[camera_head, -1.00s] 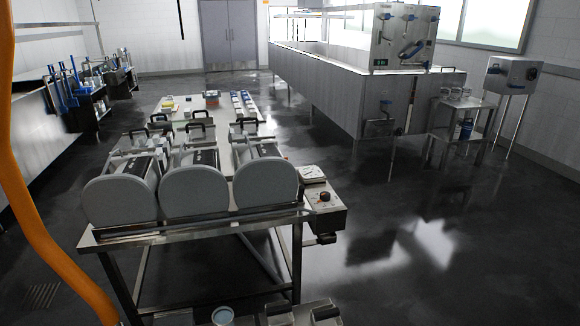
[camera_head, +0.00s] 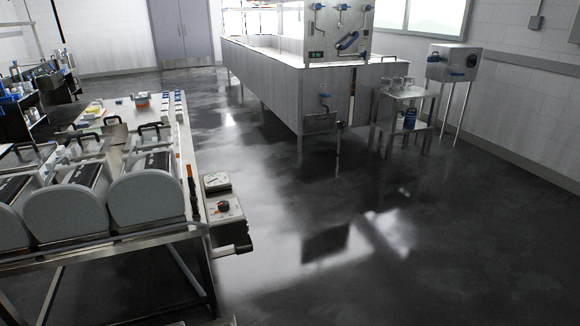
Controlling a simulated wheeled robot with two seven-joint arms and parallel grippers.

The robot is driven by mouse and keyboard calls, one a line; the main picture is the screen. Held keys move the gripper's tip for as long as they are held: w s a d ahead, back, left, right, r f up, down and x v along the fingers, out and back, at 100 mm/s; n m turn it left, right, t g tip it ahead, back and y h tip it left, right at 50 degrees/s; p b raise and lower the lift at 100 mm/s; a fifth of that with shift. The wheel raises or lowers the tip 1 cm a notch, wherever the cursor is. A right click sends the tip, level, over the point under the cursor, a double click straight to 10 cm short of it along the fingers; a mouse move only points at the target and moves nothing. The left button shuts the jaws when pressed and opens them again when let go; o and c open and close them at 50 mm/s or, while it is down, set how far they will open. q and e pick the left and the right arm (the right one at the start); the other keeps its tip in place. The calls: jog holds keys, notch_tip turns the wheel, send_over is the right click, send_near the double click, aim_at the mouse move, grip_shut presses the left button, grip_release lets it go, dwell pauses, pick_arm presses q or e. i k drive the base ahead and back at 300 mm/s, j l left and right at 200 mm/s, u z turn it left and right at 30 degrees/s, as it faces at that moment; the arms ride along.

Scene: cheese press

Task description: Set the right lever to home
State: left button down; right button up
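The cheese press table (camera_head: 120,243) stands at the left with several grey round-ended press units (camera_head: 147,199) on it. A control box (camera_head: 224,210) with a dark knob sits at its right end, and a white dial gauge (camera_head: 216,182) stands behind it. A slim upright dark piece with an orange tip (camera_head: 190,172) stands beside the rightmost unit; it may be a lever, but I cannot tell its setting. A short bar with a dark end (camera_head: 242,248) sticks out below the box. I cannot tell which part is the right lever. Neither gripper is in view.
A large steel vat (camera_head: 270,80) with a panel of blue handles (camera_head: 347,40) stands at the back. A small steel cart (camera_head: 402,112) and a wall-side box on legs (camera_head: 453,65) are to the right. The dark glossy floor (camera_head: 400,250) right of the table is clear.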

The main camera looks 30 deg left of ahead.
aim_at(190, 180)
jog(key=i+l+z, duration=0.55)
jog(key=i+z, duration=0.15)
jog(key=i+u, duration=0.5)
jog(key=i+l+u, duration=0.15)
jog(key=i+u, duration=0.3)
jog(key=i+j+u, duration=0.15)
jog(key=u, duration=0.25)
jog(key=i+u, duration=0.25)
jog(key=u, duration=0.2)
jog(key=i+u, duration=0.25)
jog(key=u, duration=0.15)
jog(key=i+u, duration=0.2)
jog(key=u, duration=0.2)
jog(key=i+j+u, duration=0.1)
jog(key=i+u, duration=0.35)
jog(key=i, duration=0.35)
